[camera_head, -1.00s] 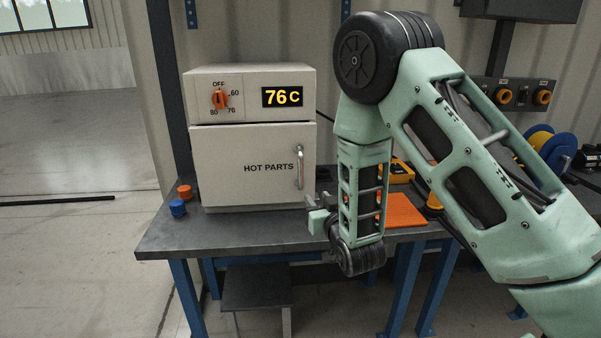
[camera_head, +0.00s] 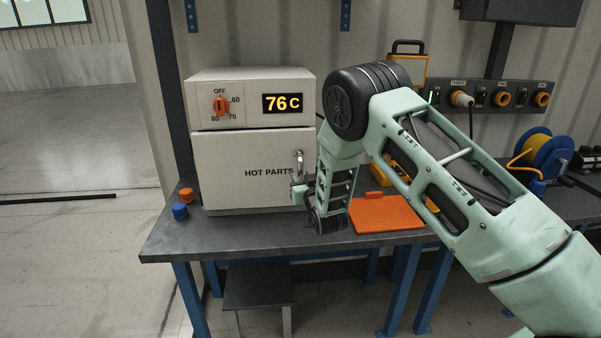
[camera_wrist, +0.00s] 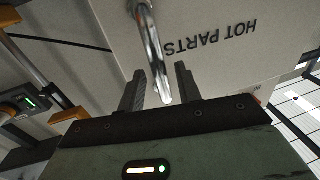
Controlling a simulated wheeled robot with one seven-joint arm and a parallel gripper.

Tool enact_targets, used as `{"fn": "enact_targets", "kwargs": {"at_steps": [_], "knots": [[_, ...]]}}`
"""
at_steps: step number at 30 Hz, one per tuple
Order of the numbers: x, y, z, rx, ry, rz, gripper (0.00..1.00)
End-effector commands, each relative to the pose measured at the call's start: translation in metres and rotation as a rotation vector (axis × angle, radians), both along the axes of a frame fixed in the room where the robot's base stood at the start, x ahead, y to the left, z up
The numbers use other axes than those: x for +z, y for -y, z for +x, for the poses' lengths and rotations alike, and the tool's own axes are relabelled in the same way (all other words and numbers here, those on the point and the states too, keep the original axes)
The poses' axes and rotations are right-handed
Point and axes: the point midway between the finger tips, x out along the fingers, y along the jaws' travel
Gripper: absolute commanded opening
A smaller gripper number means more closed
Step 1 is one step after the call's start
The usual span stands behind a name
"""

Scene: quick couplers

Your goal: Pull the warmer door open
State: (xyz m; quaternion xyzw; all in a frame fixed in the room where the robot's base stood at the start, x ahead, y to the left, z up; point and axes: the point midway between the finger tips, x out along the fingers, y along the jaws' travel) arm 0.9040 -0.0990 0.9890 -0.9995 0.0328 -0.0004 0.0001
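The warmer (camera_head: 252,98) is a cream box on the bench with an orange dial and a yellow "76 C" display. Its door (camera_head: 235,175), marked "HOT PARTS", looks shut. The vertical metal handle (camera_head: 299,160) is at the door's right side, its lower part hidden by my gripper in the head view. My gripper (camera_head: 297,186) is at the lower part of the handle. In the wrist view, my gripper (camera_wrist: 160,88) is open, and the chrome handle (camera_wrist: 152,50) reaches down between the two fingers, with gaps visible beside it.
The dark bench top (camera_head: 270,225) is clear in front of the warmer. Blue (camera_head: 180,211) and orange (camera_head: 186,194) caps sit left of the warmer. A blue and yellow reel (camera_head: 548,152) stands far right.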

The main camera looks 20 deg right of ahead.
Motion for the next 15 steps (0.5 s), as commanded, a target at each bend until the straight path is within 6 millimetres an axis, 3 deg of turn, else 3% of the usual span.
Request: {"fn": "enact_targets", "kwargs": {"at_steps": [6, 15], "knots": [[0.000, 0.001, 0.018, 0.000, -0.001, 0.000, 0.34], [-0.001, 0.001, 0.021, 0.000, -0.001, 0.000, 0.34]]}}
